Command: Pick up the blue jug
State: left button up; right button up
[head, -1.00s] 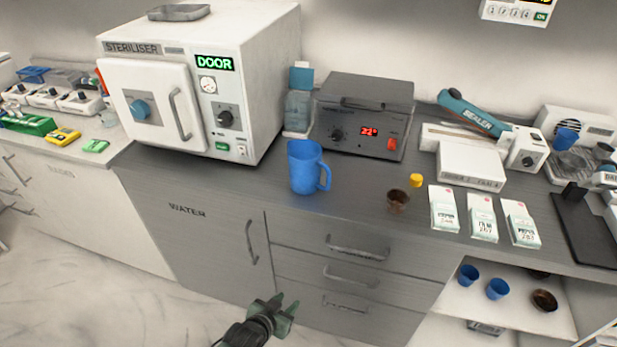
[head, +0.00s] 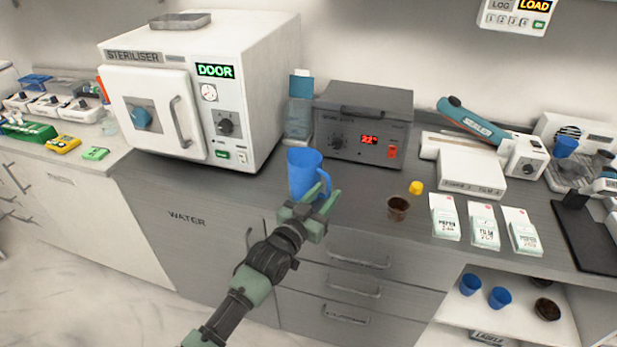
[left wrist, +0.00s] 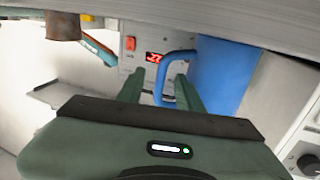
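The blue jug (head: 303,172) stands upright near the front edge of the grey counter, its handle to the right. My left gripper (head: 326,196) is at the jug's handle side, in front of it in the head view, and covers most of the handle. In the left wrist view the jug (left wrist: 222,75) appears upside down. Its handle (left wrist: 168,75) shows in the gap between the two spread green fingers of my left gripper (left wrist: 160,92). The fingers look open; I cannot tell whether either touches the handle. My right gripper is not in view.
The steriliser (head: 205,90) stands left of the jug and a grey box with a red display (head: 365,125) behind it. A brown cup (head: 398,209), a yellow cap (head: 416,187) and white packets (head: 484,226) are to the right. Drawer handles (head: 358,261) project below the counter.

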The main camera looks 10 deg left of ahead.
pick_arm(q)
jog(key=shift+x, duration=1.35)
grip_shut()
jog(key=shift+r, duration=0.1)
